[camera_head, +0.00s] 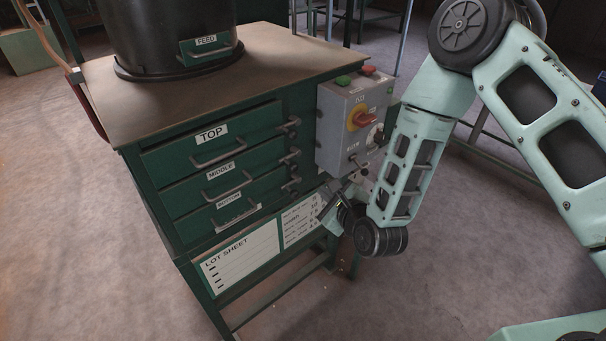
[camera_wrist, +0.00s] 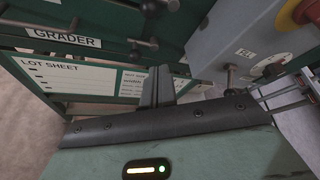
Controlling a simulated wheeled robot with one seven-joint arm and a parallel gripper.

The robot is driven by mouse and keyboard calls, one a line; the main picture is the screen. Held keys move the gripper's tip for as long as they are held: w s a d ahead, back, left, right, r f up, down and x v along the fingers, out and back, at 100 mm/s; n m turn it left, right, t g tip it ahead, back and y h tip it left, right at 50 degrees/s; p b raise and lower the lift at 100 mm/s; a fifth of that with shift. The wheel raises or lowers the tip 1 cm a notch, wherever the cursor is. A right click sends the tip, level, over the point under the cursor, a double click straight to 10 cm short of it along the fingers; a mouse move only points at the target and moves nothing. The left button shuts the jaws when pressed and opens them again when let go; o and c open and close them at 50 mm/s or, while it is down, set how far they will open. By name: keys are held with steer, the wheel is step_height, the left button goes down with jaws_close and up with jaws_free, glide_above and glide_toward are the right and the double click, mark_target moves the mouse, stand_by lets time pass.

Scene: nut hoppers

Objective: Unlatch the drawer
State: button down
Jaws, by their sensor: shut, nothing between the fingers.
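The green cabinet has three drawers, top (camera_head: 245,136), middle (camera_head: 185,198) and bottom (camera_head: 190,225), each with a bar handle. A dark latch with a knob sits at the right end of each: top latch (camera_head: 289,125), middle latch (camera_head: 290,157) and bottom latch (camera_head: 291,186). I cannot tell whether each latch is engaged. Latch parts (camera_wrist: 142,45) also show at the top of the wrist view. My gripper (camera_head: 328,208) is low at the cabinet's right front, below the control box and apart from the latches. Its fingers (camera_wrist: 157,86) are shut and empty.
A grey control box (camera_head: 338,122) with a red-yellow switch and a projecting lever stands right of the drawers, close above my gripper. A lot sheet (camera_head: 243,262) is below them. A black feed hopper (camera_head: 165,40) stands on top. The floor in front is clear.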

steer(key=w+a+p, duration=0.5)
steer(key=w+p, duration=0.1)
steer(key=w, duration=0.1)
stand_by(0.4)
steer(key=shift+w+a+r+m+g+b, duration=0.15)
steer(key=shift+r+m+g+b, duration=0.15)
steer(key=shift+m+b, duration=0.4)
stand_by(0.4)
steer(key=shift+y, duration=0.3)
steer(key=shift+w+d+r+m+g+y+b, duration=0.25)
steer(key=shift+r+m+g+y+b, duration=0.45)
steer(key=shift+m+y+b, duration=0.8)
steer(key=shift+w+d+r+m+g+y+b, duration=0.15)
steer(key=shift+d+r+m+g+y+b, duration=0.2)
steer(key=shift+r+m+g+y+b, duration=1)
steer(key=shift+w+d+r+m+t+y+b, duration=0.2)
steer(key=shift+m+y+b, duration=0.65)
steer(key=shift+m+b, duration=1.35)
steer(key=shift+d+m+p, duration=0.15)
steer(key=shift+m+p, duration=0.2)
steer(key=shift+p, duration=0.05)
